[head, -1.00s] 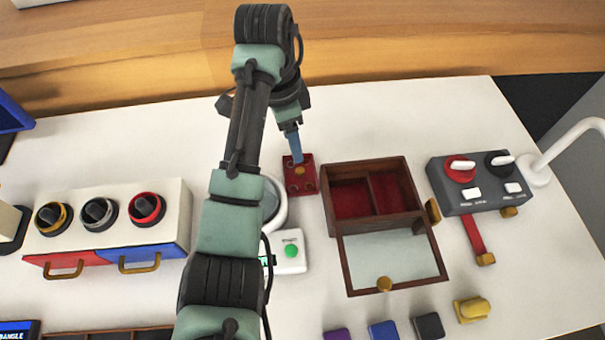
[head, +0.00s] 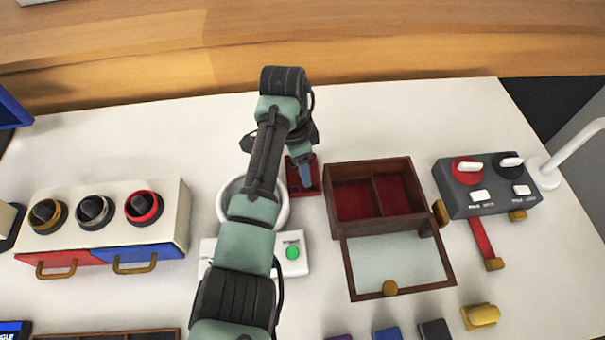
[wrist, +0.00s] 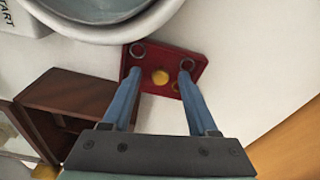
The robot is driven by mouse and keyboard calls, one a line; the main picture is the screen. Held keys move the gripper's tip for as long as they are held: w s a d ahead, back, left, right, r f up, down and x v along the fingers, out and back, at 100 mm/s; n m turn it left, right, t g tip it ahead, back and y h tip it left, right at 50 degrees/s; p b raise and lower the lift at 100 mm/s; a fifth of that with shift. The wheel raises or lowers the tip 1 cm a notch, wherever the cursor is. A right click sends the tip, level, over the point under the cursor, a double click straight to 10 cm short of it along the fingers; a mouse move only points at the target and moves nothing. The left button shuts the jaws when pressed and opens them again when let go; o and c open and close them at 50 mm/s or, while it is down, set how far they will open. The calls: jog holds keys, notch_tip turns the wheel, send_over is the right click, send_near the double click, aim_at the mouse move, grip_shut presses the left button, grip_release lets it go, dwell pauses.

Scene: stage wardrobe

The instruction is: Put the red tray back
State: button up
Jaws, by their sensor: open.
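The red tray (head: 316,172) is a small flat red piece lying on the white table, left of the wooden box. In the wrist view the red tray (wrist: 150,57) shows a gold knob (wrist: 160,77) in its middle and a few ring-shaped items on it. My gripper (wrist: 158,75) is open, with one blue finger on each side of the knob and a gap to it. In the head view my gripper (head: 307,184) is over the tray and hides part of it. I cannot tell whether the fingertips touch the tray.
The wooden box (head: 372,163) with red-lined compartments and a glass lid laid open stands just right. A white round bowl-like device (head: 281,210) is close on the left. A grey control box (head: 480,205) with a red strip drawer (head: 482,240) is farther right.

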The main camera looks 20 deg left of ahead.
grip_shut()
jog(key=shift+r, duration=0.1)
dwell(0.3)
